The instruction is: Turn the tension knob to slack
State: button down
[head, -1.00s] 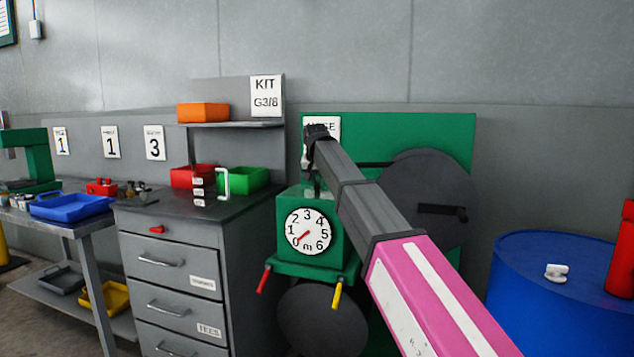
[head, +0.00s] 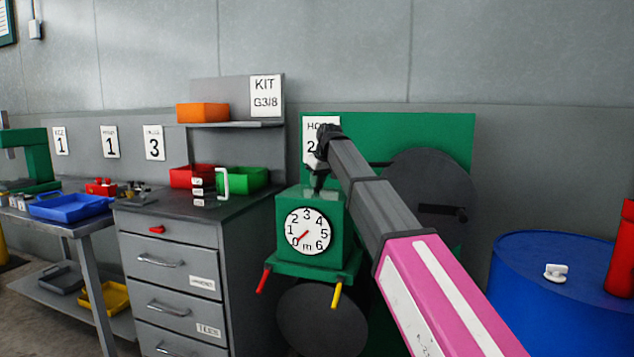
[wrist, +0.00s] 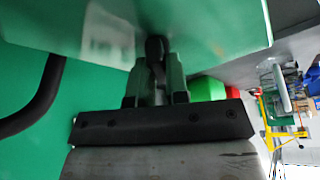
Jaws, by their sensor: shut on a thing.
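The green counter box (head: 336,232) stands in front of a green panel, with a white round dial (head: 308,231) on its front. The dial's red needle points low left, near 0. My gripper (head: 318,182) reaches down to the top of the box. In the wrist view my gripper (wrist: 156,78) is shut on a small dark knob (wrist: 155,47), which I take to be the tension knob. Any slack or tight marking is not readable. In the head view the knob is mostly hidden by my gripper.
A red lever (head: 263,281) and a yellow lever (head: 337,294) stick out below the box. A dark reel with a crank handle (head: 441,210) is behind my arm. A grey drawer cabinet (head: 170,260) stands at left, a blue drum (head: 545,290) at right.

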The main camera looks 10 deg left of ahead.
jog(key=n+g, duration=0.1)
jog(key=n, duration=0.2)
jog(key=shift+w+n+y, duration=0.1)
jog(key=shift+n+y, duration=0.2)
jog(key=shift+n+g, duration=0.8)
jog(key=shift+n, duration=0.9)
jog(key=c, duration=1.1)
grip_release()
jog(key=shift+d, duration=0.1)
